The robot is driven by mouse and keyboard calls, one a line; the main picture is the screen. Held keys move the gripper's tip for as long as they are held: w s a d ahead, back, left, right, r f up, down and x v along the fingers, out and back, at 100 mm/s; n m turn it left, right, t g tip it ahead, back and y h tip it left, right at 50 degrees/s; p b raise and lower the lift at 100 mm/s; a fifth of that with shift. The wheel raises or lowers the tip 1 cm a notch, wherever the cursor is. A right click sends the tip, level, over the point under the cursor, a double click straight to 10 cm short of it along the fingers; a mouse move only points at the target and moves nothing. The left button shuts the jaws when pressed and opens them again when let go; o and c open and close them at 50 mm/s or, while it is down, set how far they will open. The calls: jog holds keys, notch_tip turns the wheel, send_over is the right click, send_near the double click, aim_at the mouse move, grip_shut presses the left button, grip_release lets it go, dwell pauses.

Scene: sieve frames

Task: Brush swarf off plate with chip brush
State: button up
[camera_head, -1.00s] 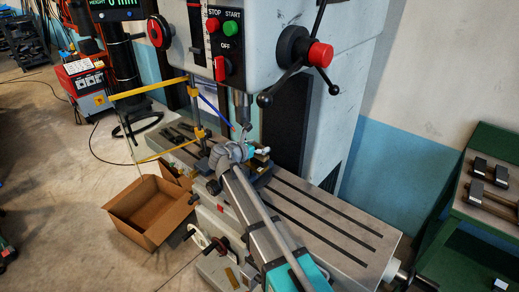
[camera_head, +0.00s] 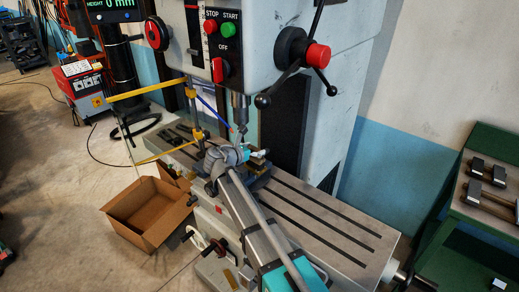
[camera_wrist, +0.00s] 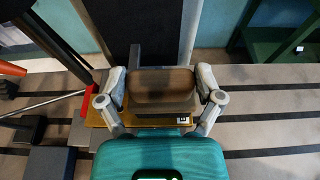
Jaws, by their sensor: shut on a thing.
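My gripper (camera_wrist: 160,84) has its two grey fingers closed on either side of a brown, rounded block. I take this block to be the chip brush (camera_wrist: 162,82); its bristles cannot be told apart from the darker band below it. A tan, flat edge, probably the plate (camera_wrist: 150,121), shows under and beside the fingers in the wrist view. Whether the brush touches it is unclear. In the head view my gripper (camera_head: 257,155) is over the drill table, below the spindle, and hides most of the brush and plate. No swarf can be made out.
The slotted drill table (camera_head: 315,215) is bare to the right. The drill spindle (camera_head: 241,110) hangs close to my gripper. A yellow-jointed guard arm (camera_head: 150,90) is to the left. An open cardboard box (camera_head: 150,212) sits on the floor. A green bench (camera_head: 480,200) stands at the right.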

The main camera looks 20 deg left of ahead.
jog(key=shift+s+a, duration=0.25)
jog(key=shift+s, duration=0.4)
jog(key=shift+s+a, duration=0.25)
jog(key=shift+s, duration=0.35)
jog(key=shift+s, duration=0.15)
jog(key=p+v, duration=0.2)
jog(key=v, duration=0.6)
dwell(0.4)
jog(key=shift+a+r, duration=0.1)
jog(key=shift+a, duration=0.05)
